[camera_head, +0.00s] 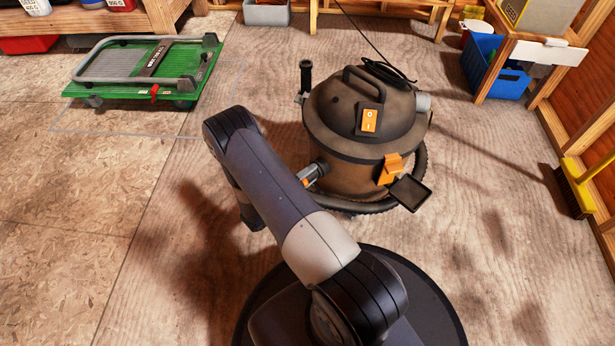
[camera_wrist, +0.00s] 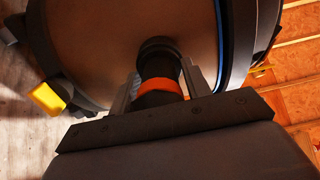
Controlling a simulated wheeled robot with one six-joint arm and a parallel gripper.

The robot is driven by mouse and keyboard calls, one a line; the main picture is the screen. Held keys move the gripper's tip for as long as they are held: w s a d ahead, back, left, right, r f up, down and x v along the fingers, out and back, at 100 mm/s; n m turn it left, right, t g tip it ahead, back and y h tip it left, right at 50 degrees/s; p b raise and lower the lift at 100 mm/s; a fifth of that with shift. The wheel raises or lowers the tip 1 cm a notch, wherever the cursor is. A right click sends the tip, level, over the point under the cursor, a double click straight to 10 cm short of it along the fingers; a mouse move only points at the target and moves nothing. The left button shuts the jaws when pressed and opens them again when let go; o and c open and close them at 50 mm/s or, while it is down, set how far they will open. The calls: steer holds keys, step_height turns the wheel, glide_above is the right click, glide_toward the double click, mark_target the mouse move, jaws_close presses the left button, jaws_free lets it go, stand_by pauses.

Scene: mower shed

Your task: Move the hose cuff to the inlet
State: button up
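The hose cuff (camera_wrist: 160,86) is black with an orange band. In the wrist view it stands between the two fingers of my gripper (camera_wrist: 162,88), which lie close against both its sides. Its far end meets the dark round inlet (camera_wrist: 158,47) on the brown vacuum drum (camera_wrist: 110,30); I cannot tell how deep it sits. In the head view my gripper (camera_head: 309,177) is at the left side of the shop vacuum (camera_head: 345,140), at the inlet (camera_head: 320,166). My arm hides part of this area, and the cuff's near end is hidden behind the gripper body.
A dark hose (camera_head: 424,165) curls around the vacuum's base. An orange latch (camera_head: 390,168) and a dark flap (camera_head: 410,192) stick out in front. A green platform cart (camera_head: 140,70) lies at upper left, a blue bin (camera_head: 490,65) and broom (camera_head: 577,188) at right. Floor at left is clear.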

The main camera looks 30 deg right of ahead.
steer(key=o, duration=0.5)
steer(key=p+v, duration=0.2)
steer(key=v, duration=0.8)
steer(key=shift+a+p, duration=0.4)
steer(key=b+x, duration=0.2)
steer(key=x, duration=0.8)
steer(key=shift+d+b, duration=0.4)
steer(key=shift+a, duration=0.1)
steer(key=shift+s, duration=0.1)
